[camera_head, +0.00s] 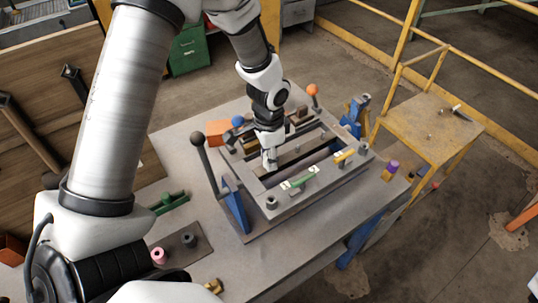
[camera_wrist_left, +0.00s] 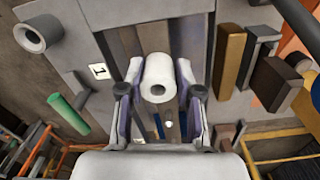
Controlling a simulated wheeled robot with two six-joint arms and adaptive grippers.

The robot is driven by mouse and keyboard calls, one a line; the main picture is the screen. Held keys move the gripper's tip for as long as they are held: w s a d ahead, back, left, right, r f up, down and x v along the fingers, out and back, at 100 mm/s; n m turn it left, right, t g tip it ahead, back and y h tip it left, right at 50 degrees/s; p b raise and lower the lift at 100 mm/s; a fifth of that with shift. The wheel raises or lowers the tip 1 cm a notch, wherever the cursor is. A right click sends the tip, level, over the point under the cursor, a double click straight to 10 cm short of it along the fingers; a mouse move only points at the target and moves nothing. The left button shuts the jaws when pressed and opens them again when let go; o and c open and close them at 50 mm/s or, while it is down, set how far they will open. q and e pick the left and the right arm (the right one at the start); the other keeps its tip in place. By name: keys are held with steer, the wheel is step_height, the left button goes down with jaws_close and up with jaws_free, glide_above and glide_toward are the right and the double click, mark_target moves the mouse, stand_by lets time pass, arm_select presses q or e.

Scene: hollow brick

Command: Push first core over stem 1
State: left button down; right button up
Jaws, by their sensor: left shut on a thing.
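The first core, a white hollow cylinder (camera_wrist_left: 159,76), sits between the two fingers of my left gripper (camera_wrist_left: 160,95), which is shut on it. In the head view my left gripper (camera_head: 269,160) reaches down into the opening of the grey mould frame (camera_head: 250,207) on the table. The core shows there only as a small pale patch. A white label with the number 1 (camera_wrist_left: 98,71) is on the grey frame, left of the core in the wrist view. I cannot make out stem 1, nor whether the core touches it. My right gripper is out of view.
A black-knobbed lever (camera_head: 198,140) and an orange-knobbed lever (camera_head: 313,90) rise beside the frame. A green handle (camera_head: 300,181) lies on its near side. A pink ring (camera_head: 158,256) and a dark ring (camera_head: 190,240) are at front left. A yellow cart (camera_head: 428,125) stands right.

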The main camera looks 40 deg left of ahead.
arm_select(q)
steer(key=shift+f, duration=0.25)
steer(key=c, duration=0.7)
jaws_free()
steer(key=shift+r, duration=0.1)
step_height(320, 180, up, 12)
steer(key=shift+f, duration=0.1)
